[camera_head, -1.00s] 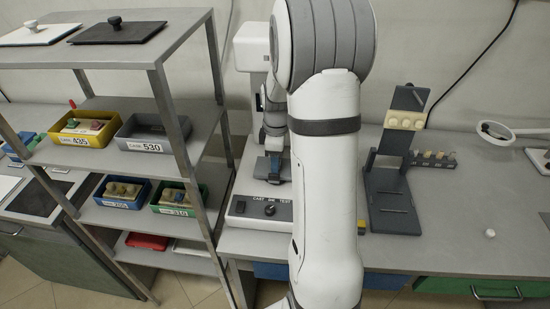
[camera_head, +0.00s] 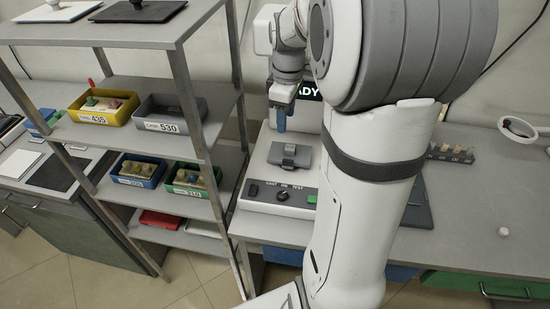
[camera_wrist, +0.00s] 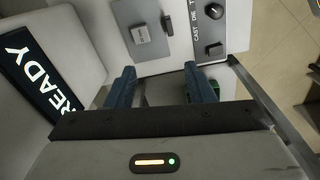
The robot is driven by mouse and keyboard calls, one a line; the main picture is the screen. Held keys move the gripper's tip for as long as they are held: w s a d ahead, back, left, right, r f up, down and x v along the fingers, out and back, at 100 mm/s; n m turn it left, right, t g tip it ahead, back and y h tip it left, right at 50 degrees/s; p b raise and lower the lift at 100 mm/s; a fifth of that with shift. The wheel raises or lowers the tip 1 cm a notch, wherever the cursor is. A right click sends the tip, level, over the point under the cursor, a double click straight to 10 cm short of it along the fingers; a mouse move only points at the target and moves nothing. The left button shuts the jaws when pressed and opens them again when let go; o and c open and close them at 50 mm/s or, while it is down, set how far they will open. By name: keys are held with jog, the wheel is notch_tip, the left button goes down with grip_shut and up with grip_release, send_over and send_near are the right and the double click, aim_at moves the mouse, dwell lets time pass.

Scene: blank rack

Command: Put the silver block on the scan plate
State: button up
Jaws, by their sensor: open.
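A small silver block (camera_wrist: 142,34) lies on the grey plate (camera_wrist: 128,14) of the test machine in the wrist view. The plate also shows in the head view (camera_head: 275,153), with a grey piece on top; the block's outline is hard to tell there. My gripper (camera_wrist: 161,88) is open and empty, its two blue fingers apart. In the head view my gripper (camera_head: 281,122) hangs above the plate, clear of it. The machine's display (camera_wrist: 40,82) reads READY.
The machine's front panel has a dark knob (camera_wrist: 214,12) and a green button (camera_head: 311,199). A shelf rack (camera_head: 215,110) with several labelled bins stands left. My arm hides much of the bench at right. A small white piece (camera_head: 503,232) lies on the bench.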

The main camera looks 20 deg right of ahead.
jog(key=s+a+m+t, duration=0.2)
jog(key=s+a+m, duration=0.7)
jog(key=s, duration=0.7)
jog(key=a, duration=0.2)
jog(key=shift+s+a+f, duration=0.3)
jog(key=shift+s+f, duration=0.05)
